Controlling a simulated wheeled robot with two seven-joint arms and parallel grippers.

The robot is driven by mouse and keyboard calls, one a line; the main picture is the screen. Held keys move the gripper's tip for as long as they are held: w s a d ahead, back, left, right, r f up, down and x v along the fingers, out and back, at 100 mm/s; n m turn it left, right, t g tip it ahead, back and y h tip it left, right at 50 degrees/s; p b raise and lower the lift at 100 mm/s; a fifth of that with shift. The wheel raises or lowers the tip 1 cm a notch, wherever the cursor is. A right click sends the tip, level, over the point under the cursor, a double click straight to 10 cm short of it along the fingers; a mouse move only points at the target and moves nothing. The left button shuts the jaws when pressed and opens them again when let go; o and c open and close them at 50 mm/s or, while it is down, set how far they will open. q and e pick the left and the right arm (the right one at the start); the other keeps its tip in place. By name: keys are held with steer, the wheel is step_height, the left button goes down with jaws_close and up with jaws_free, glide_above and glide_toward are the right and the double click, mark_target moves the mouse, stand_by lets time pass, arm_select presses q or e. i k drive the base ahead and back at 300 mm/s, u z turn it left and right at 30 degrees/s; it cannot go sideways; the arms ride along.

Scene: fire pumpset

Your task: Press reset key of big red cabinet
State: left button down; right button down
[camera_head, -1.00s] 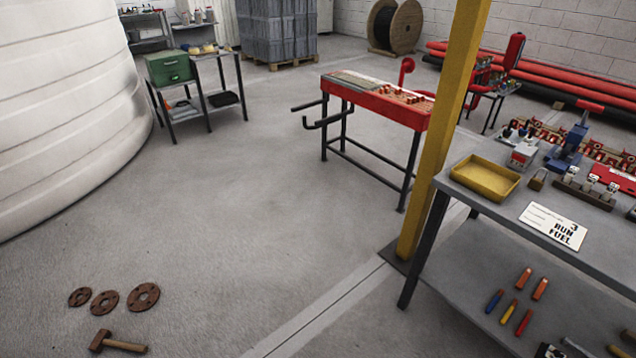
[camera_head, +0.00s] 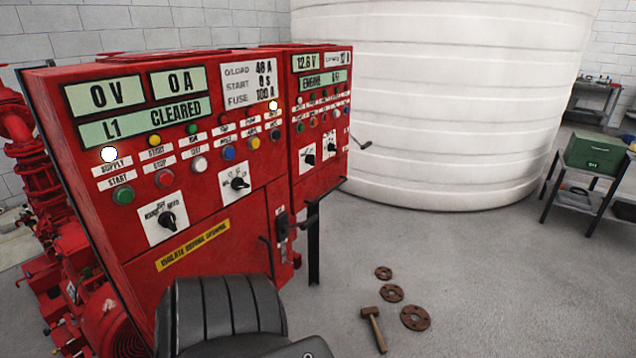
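The big red cabinet (camera_head: 205,215) stands at the left, its face turned toward the right. Its left section has displays reading 0 V, 0 A and L1 CLEARED. Below them is a row of buttons: green START (camera_head: 123,195), red STOP (camera_head: 165,180), white (camera_head: 200,164), blue (camera_head: 229,153) and yellow (camera_head: 254,143). Rotary switches (camera_head: 167,220) sit lower. A narrower right section (camera_head: 322,110) has its own small buttons. The labels there and beside the blue button are too small to read surely, so I cannot tell which key is reset. Neither gripper shows.
A dark padded shape, likely my arm, covers the cabinet's lower front. Red pipework (camera_head: 35,175) stands left of the cabinet. A white tank (camera_head: 430,110) is behind. A hammer (camera_head: 373,325) and rusty flanges (camera_head: 391,293) lie on the floor. A green box (camera_head: 595,153) sits on a table.

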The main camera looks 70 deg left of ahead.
mark_target(229, 153)
steer(key=u, duration=2.9)
